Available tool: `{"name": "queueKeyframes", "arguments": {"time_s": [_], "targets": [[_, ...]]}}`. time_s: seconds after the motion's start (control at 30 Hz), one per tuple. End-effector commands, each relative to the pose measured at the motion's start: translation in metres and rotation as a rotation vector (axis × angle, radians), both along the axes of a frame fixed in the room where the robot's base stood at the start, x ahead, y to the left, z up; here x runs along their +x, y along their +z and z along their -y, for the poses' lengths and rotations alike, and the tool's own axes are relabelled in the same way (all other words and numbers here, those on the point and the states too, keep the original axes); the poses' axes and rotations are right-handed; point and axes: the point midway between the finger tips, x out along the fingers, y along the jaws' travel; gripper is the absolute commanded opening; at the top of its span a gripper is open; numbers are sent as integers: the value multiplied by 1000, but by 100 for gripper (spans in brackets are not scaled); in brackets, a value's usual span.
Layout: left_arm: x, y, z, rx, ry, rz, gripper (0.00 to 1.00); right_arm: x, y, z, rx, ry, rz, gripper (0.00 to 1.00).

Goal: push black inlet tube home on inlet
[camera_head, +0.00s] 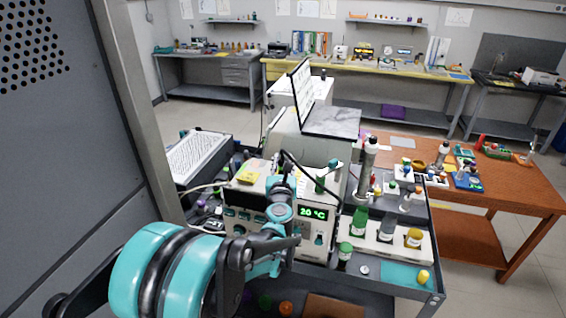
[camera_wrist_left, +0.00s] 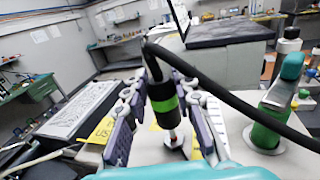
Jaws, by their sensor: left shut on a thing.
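The black inlet tube (camera_wrist_left: 225,92) ends in a black connector with a bright green band (camera_wrist_left: 164,103). In the left wrist view my left gripper (camera_wrist_left: 163,92) is shut on this connector, one finger pad on each side. A small metal and white stub with red (camera_wrist_left: 175,139), which looks like the inlet, shows just below the connector's lower end. I cannot tell whether they touch. In the head view the left gripper (camera_head: 284,178) is over the top of the white instrument (camera_head: 306,241) with a "20 °C" display, and the tube (camera_head: 300,164) arches off to the right.
Yellow notes (camera_head: 249,174) lie to the left. A white rack (camera_head: 385,246) with bottles is at right on the dark cart. An open laptop-like panel (camera_head: 301,92) rises behind.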

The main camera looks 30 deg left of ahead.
Motion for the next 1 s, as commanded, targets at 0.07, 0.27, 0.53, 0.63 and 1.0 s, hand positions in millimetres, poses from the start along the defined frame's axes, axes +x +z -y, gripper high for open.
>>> {"name": "queueKeyframes", "arguments": {"time_s": [0.07, 0.27, 0.53, 0.63, 1.0], "targets": [[0, 0, 0, 0, 0, 0, 0, 0, 0, 0, 0, 0, 0, 40], [0, 0, 0, 0, 0, 0, 0, 0, -1, 0, 0, 0, 0, 40], [0, 0, 0, 0, 0, 0, 0, 0, -1, 0, 0, 0, 0, 40], [0, -1, 0, 0, 0, 0, 0, 0, -2, 0, 0, 0, 0, 40], [0, -11, 0, 0, 0, 0, 0, 0, -11, 0, 0, 0, 0, 40]]}}
